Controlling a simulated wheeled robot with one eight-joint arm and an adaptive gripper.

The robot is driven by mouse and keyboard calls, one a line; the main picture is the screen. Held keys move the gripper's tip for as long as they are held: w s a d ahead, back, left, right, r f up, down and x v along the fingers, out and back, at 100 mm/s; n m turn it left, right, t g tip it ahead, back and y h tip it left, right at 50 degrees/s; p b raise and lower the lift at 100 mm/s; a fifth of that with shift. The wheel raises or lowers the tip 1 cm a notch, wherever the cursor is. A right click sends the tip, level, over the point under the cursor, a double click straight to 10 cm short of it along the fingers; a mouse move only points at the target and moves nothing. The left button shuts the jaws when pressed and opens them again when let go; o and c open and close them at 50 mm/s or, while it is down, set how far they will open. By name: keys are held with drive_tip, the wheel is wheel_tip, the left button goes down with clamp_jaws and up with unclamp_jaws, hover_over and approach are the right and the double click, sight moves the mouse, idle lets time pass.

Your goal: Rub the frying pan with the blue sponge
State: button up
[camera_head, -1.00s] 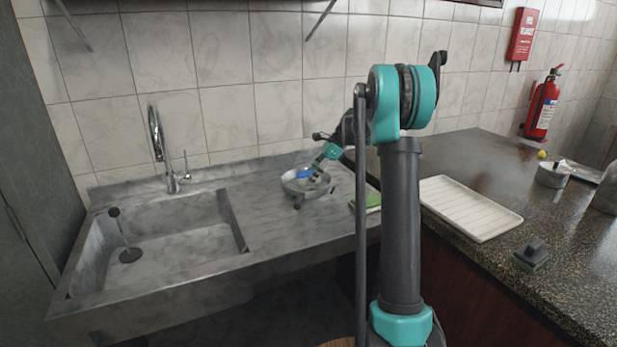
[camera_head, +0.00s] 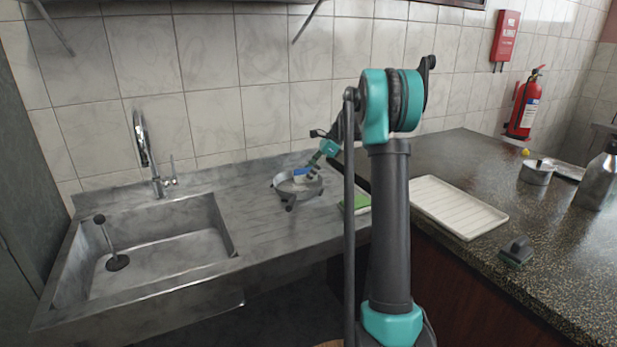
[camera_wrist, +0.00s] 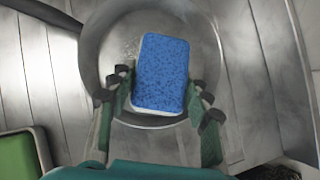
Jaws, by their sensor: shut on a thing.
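The blue sponge (camera_wrist: 162,72) has a blue face and a white underside. My gripper (camera_wrist: 163,92) is shut on it, one finger at each side. In the wrist view the sponge is over the inside of the frying pan (camera_wrist: 108,40), a round grey metal pan; I cannot tell whether it touches the pan's floor. In the head view the pan (camera_head: 276,186) stands on the drainboard right of the sink, with the blue sponge (camera_head: 302,172) and my gripper (camera_head: 308,177) within its rim. The pan's floor is partly hidden by sponge and fingers.
A green sponge or pad (camera_head: 361,202) lies on the drainboard's right edge, near the pan. The sink basin (camera_head: 165,240) is at left. A white ribbed tray (camera_head: 458,208) and a dark-handled brush (camera_head: 517,250) lie on the dark counter at right.

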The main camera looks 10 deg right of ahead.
sight(301, 171)
drive_tip(key=shift+r, duration=2.2)
drive_tip(key=shift+r, duration=1.5)
